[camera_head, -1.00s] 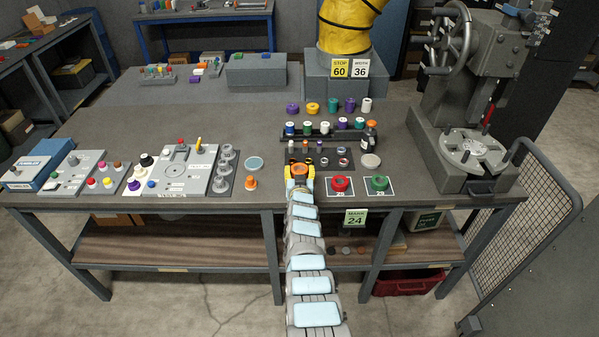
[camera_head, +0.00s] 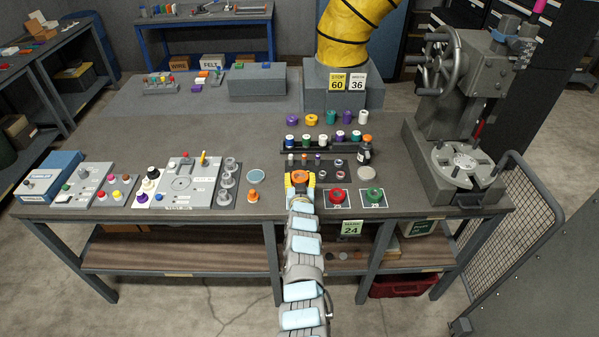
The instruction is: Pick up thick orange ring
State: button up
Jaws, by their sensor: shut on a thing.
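The thick orange ring (camera_head: 299,177) is at the end of my arm, near the front edge of the grey table (camera_head: 230,208). My gripper (camera_head: 300,180), with yellow-orange fingers, is shut on it. The fingers sit around the ring's sides and partly hide it. Whether the ring touches the table or is a little above it I cannot tell.
A red ring (camera_head: 334,197) and a green ring (camera_head: 374,195) lie on marked pads to the right. An orange cone-shaped piece (camera_head: 253,196) stands to the left. Behind are a rack of spools (camera_head: 321,139) and a row of coloured rings. A grey press (camera_head: 458,120) stands at right.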

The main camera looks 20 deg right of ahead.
jog(key=shift+s+a+r+p, duration=0.15)
jog(key=shift+s+r+p, duration=0.1)
jog(key=shift+r+p, duration=0.25)
jog(key=shift+s+a+r+p, duration=0.15)
jog(key=shift+s+r+p, duration=0.15)
jog(key=shift+r, duration=0.2)
jog(key=r+p+v, duration=0.2)
jog(key=p+v, duration=0.7)
jog(key=p, duration=0.2)
jog(key=shift+d, duration=0.4)
jog(key=shift+s, duration=0.15)
